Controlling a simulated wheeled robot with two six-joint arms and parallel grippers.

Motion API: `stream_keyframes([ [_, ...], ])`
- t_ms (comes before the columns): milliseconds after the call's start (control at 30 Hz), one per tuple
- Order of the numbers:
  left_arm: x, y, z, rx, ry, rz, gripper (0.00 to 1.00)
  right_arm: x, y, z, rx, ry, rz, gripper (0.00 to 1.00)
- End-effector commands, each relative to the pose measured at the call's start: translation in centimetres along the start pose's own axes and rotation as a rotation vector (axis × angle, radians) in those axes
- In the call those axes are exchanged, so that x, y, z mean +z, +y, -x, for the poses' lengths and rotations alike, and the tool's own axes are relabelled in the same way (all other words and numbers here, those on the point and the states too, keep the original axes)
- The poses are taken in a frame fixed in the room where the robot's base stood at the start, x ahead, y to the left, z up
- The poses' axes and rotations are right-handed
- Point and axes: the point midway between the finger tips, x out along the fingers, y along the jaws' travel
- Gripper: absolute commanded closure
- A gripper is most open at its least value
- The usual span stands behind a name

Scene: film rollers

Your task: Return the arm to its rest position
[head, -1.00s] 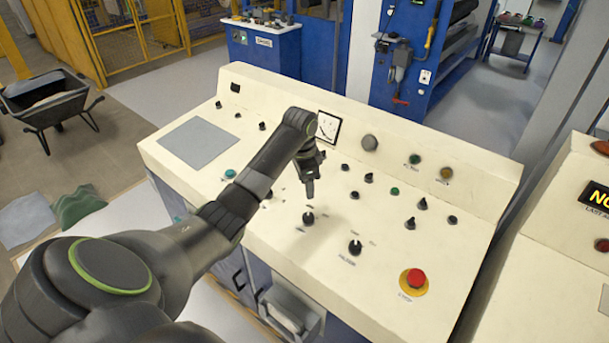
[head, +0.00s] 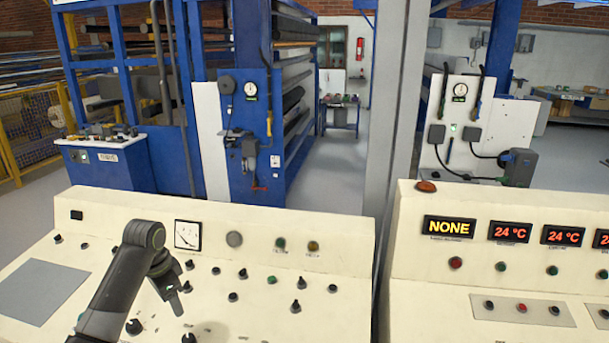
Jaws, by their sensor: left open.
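My left arm reaches in from the lower left over the cream control panel (head: 345,275). Its gripper (head: 177,308) points down over the middle of the panel, among small black knobs. The jaws are open and nothing shows between them. A black knob (head: 134,326) stands to the left of the fingertips and another (head: 189,338) just below them at the picture's bottom edge. I cannot tell the exact gap between fingertips and panel. My right gripper is not in view.
A second cream console (head: 410,290) with red displays stands at the right, past a narrow gap. A dial meter (head: 187,235) sits just beyond my wrist. Blue machinery (head: 262,130) stands behind the panel. A grey floor aisle (head: 340,165) is clear.

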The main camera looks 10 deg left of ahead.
Motion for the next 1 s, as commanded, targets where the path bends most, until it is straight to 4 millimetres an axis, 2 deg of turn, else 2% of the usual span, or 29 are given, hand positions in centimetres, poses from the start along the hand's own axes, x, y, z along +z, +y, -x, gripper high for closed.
stream_keyframes([
  [167,3.1,4.2,-5.2,-0.024,-0.010,0.049,0.45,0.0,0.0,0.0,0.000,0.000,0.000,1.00],
  [300,6.5,8.8,-8.8,-0.055,0.003,0.119,0.45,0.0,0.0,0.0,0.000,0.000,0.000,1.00],
  [500,11.7,15.4,-11.6,-0.091,0.040,0.244,0.45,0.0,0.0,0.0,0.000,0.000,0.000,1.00],
  [700,17.0,21.4,-11.5,-0.129,0.086,0.398,0.45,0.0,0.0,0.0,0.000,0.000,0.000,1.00],
  [800,19.1,23.5,-10.8,-0.149,0.106,0.469,0.45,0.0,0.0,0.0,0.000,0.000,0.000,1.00],
  [1000,22.0,26.2,-9.0,-0.182,0.134,0.576,0.45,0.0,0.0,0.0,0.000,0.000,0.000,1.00],
])
